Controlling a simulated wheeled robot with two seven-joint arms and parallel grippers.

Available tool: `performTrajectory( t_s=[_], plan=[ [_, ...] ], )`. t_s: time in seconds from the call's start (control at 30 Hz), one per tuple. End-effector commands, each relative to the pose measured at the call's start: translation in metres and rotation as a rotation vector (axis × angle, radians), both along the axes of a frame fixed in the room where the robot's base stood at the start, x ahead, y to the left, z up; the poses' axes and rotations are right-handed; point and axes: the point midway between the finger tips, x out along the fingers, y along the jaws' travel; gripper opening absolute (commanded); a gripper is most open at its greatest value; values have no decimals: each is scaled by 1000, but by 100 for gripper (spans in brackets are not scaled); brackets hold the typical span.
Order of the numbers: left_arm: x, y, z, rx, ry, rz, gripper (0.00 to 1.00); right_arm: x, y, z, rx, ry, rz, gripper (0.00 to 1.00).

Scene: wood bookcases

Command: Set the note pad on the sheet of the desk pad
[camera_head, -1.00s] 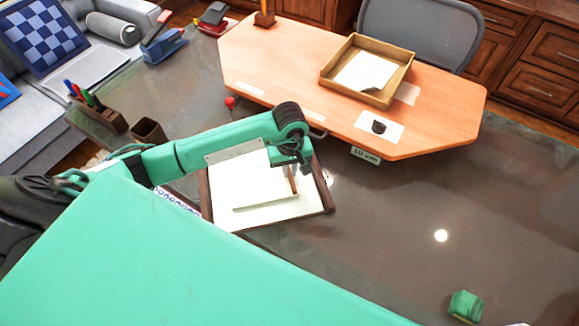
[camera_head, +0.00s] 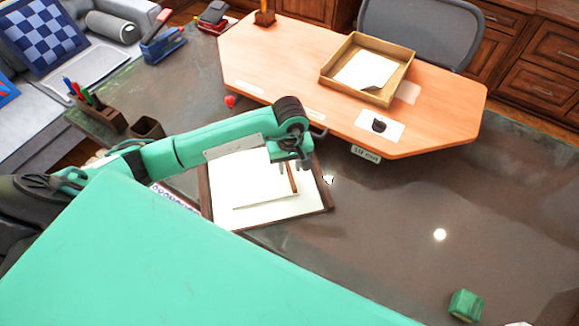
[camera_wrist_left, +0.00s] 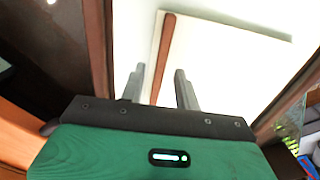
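The note pad (camera_head: 258,185), white with a red-brown strip along one edge, lies flat on the white sheet (camera_head: 285,209) of the desk pad, inside its dark brown rim (camera_head: 327,190). In the left wrist view the note pad (camera_wrist_left: 225,55) lies beyond the fingertips, its strip running between them in the picture. My left gripper (camera_head: 294,165) is open and empty, just over the strip edge; both separated fingers of the gripper (camera_wrist_left: 160,78) show in the wrist view. My arm hides part of the desk pad's far side. My right gripper is out of view.
An orange-topped raised stand (camera_head: 440,125) with a tray (camera_head: 393,97) of paper is behind the desk pad. A pen holder (camera_head: 98,115) and brown cup (camera_head: 147,129) stand left. A small green block (camera_head: 466,305) lies at the lower right. The glass desk is clear right of the pad.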

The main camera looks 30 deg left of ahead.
Motion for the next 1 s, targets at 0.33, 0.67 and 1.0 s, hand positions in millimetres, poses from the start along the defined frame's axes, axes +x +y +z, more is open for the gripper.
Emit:
performTrajectory(
  t_s=[0.33,0.67,1.0],
  plan=[
    [2,0,69,1,-6,-2,32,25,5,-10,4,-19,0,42],
    [0,0,106,0,-1,-1,32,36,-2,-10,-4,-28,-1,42],
    [0,0,109,0,0,-1,32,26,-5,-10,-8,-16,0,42]
  ],
)
